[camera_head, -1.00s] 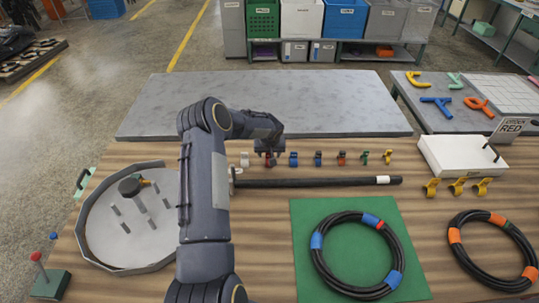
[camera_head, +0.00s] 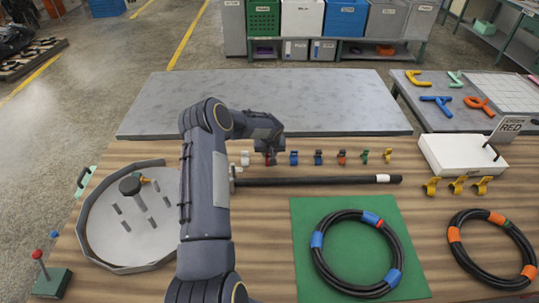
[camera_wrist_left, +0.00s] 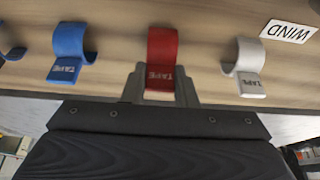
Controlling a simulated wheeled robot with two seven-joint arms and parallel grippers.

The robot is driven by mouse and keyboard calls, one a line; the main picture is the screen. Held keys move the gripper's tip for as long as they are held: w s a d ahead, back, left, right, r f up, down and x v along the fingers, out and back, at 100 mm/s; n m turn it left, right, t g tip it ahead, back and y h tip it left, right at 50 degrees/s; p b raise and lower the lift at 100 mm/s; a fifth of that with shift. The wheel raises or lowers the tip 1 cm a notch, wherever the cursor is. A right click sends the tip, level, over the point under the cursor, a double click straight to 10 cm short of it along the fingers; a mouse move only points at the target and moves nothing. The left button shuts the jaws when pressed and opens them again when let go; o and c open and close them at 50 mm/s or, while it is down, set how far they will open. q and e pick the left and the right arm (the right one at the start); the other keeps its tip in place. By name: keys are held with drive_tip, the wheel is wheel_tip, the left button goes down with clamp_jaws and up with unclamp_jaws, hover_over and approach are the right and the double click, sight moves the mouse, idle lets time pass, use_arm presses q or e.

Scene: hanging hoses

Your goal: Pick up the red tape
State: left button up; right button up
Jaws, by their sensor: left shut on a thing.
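The red tape (camera_head: 270,160) stands in the row of tapes on the wooden table, under my left gripper (camera_head: 268,153). In the left wrist view the red tape (camera_wrist_left: 162,50) is a curled strip with a flat end marked TAPE. That end lies at the grey fingertips of my left gripper (camera_wrist_left: 160,86), which is shut on it. I cannot tell whether the tape is clear of the table. My right gripper is not in view.
A white tape (camera_wrist_left: 245,70) and a blue tape (camera_wrist_left: 72,52) flank it, apart from the gripper. A black rod (camera_head: 310,182) lies just in front. A round grey tray (camera_head: 90,235) is at left, and a coiled hose (camera_head: 318,260) lies on a green mat (camera_head: 305,215).

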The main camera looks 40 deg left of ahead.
use_arm(q)
drive_tip(key=shift+r, duration=0.65)
wheel_tip(320, 180, up, 2)
drive_tip(key=shift+d+r+p, duration=0.15)
drive_tip(key=shift+r+p, duration=0.1)
drive_tip(key=shift+p, duration=0.25)
drive_tip(key=s+d+r+b, duration=0.5)
drive_tip(key=s+d+r, duration=0.2)
drive_tip(key=d, duration=0.5)
wheel_tip(320, 180, up, 2)
drive_tip(key=shift+r, duration=0.1)
drive_tip(key=shift+a, duration=0.1)
drive_tip(key=shift+o, duration=1.3)
drive_tip(key=c, duration=0.3)
